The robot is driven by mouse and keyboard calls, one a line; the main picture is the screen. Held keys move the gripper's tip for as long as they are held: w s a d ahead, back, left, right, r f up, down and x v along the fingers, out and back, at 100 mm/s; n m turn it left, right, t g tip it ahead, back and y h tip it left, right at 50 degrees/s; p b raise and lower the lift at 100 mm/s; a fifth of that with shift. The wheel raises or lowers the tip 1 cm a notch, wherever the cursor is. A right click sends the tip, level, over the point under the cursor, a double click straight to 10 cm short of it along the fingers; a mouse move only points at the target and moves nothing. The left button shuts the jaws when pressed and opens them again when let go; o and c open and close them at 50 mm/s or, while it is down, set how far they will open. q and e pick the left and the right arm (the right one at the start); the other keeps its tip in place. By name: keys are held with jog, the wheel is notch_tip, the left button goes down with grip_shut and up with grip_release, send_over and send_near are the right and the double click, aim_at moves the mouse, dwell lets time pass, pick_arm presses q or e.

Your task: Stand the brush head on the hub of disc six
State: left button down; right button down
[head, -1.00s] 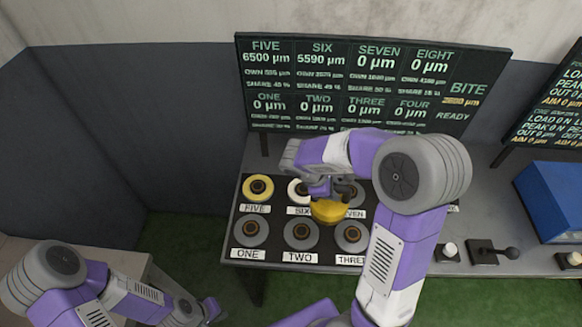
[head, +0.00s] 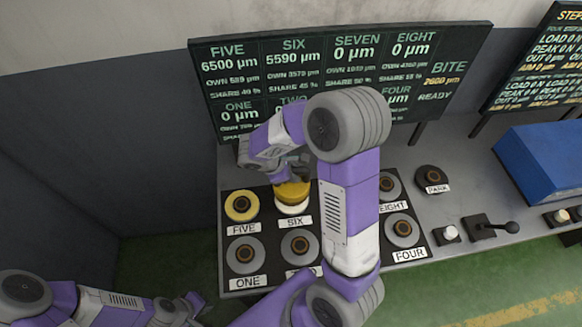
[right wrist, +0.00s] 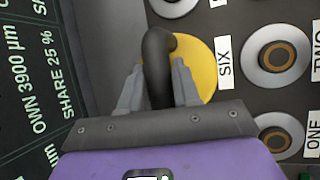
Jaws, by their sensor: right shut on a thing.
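The brush head (head: 292,190) is a yellow round pad with a dark curved handle, which shows in the right wrist view (right wrist: 158,75). My right gripper (right wrist: 160,88) is shut on that handle, one finger on each side. The brush head is over disc six (head: 293,208), whose white rim shows just below it in the head view. The hub of disc six is hidden, and I cannot tell whether the brush head touches it. In the head view my right gripper (head: 291,174) is partly hidden. My left gripper (head: 195,303) is low at the left, too small to read.
Yellow disc five (head: 242,206) is left of disc six. Grey discs one (head: 245,255) and two (head: 299,246) lie in front. A display board (head: 335,75) stands close behind. A lever (head: 490,226) is at the right.

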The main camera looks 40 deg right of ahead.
jog(key=shift+w+f, duration=0.15)
jog(key=shift+f, duration=2)
jog(key=shift+b, duration=0.3)
jog(key=shift+f, duration=0.1)
jog(key=c, duration=0.8)
grip_release()
